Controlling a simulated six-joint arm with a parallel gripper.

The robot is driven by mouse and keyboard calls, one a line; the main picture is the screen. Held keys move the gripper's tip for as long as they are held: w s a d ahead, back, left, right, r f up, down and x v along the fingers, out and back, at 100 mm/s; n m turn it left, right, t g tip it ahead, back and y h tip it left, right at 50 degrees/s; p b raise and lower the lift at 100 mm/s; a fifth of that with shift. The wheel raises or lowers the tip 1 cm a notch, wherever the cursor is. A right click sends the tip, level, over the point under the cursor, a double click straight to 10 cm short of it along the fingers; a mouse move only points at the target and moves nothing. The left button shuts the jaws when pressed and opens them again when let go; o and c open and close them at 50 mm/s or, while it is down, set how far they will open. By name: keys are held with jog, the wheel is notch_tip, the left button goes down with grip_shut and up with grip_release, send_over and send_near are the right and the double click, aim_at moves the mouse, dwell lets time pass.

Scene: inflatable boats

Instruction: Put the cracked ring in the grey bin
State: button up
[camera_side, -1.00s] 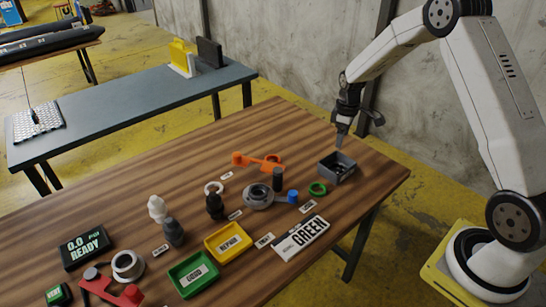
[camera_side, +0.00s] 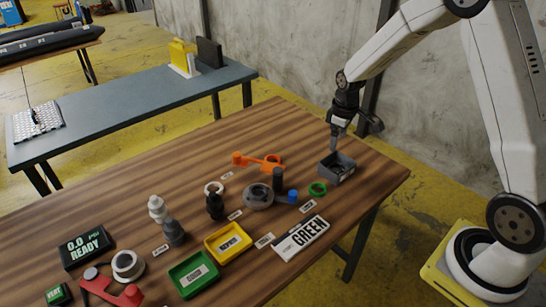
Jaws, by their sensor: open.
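The grey bin (camera_side: 349,177) stands near the right end of the wooden table, with something dark inside that I cannot make out. My gripper (camera_side: 334,148) is open and points down just above the bin's back left edge; I cannot tell whether it touches the bin. A green ring (camera_side: 317,195) lies just left of the bin. A white ring (camera_side: 206,188) lies farther left, near the middle of the table. I cannot see a crack on either ring. No object shows between the fingers.
An orange tool (camera_side: 250,161), a grey round part (camera_side: 258,202) and a blue cap (camera_side: 293,197) stand left of the bin. Yellow (camera_side: 228,243) and green trays (camera_side: 194,274) lie in front. The table's back left is clear.

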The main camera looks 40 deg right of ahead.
jog(key=s+a+r+m+t, duration=0.2)
jog(key=s+a+r+m, duration=0.1)
jog(key=s+a, duration=1)
jog(key=shift+s+r, duration=0.7)
jog(key=shift+s, duration=0.45)
